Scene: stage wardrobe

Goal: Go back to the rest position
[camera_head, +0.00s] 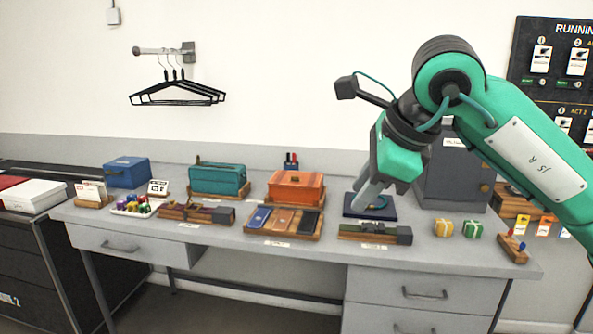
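My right arm, green and marked "JS R", comes in from the right edge. Its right gripper (360,208) points down and left over a dark blue pad (355,212) on the grey table (310,255). The grey fingers overlap in this view, so their opening and any gap to the pad cannot be told. A small teal curved item (380,204) shows at the pad, just right of the fingers, partly hidden by them. My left arm and gripper are not in view.
Left of the gripper stand an orange box (295,188), a teal box (218,180) and a blue box (127,171). A grey cabinet (455,178) stands behind the arm. A wooden tray (283,222) and two small wrapped blocks (444,228) sit in front.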

